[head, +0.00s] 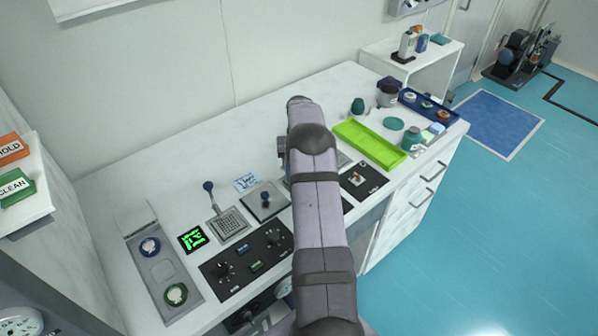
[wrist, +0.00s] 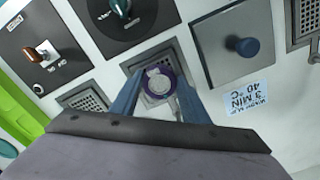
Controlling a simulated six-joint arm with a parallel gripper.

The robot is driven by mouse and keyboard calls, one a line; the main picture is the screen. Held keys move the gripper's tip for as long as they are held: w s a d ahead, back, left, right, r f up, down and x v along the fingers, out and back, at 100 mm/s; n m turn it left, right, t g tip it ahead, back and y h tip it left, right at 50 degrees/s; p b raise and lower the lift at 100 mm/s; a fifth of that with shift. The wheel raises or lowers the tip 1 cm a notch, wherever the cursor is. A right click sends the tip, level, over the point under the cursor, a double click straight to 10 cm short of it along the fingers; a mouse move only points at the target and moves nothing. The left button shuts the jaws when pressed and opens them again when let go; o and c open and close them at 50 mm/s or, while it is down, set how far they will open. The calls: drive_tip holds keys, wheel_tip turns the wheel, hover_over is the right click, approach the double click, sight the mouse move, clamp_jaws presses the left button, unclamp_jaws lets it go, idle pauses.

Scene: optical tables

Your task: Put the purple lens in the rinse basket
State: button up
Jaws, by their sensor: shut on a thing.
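The purple lens (wrist: 157,84), a purple ring with a pale grey centre, is between the two blue fingers of my gripper (wrist: 158,92) in the wrist view. My gripper is shut on it. Directly behind the lens is a square metal mesh basket (wrist: 134,69), partly covered by the lens and fingers; the height between them is hard to tell. Two more mesh baskets show, one at the left (wrist: 84,98) and one at the right edge (wrist: 304,22). No label tells which is the rinse basket. In the head view my arm hides the lens and fingers.
A grey plate with a blue knob (wrist: 243,46) lies right of the lens, near a 3 MIN 40 °C note (wrist: 248,97). Black control panels (head: 248,262) line the bench front. A lime tray (head: 369,144) and teal bottles stand at the right. The back left bench is clear.

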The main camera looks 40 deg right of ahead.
drive_tip(key=shift+f, duration=0.1)
drive_tip(key=shift+f, duration=0.1)
drive_tip(key=shift+f, duration=0.1)
drive_tip(key=o, duration=1.1)
drive_tip(key=shift+c, duration=0.2)
wheel_tip(320, 180, up, 12)
drive_tip(key=b, duration=0.4)
drive_tip(key=shift+r, duration=0.2)
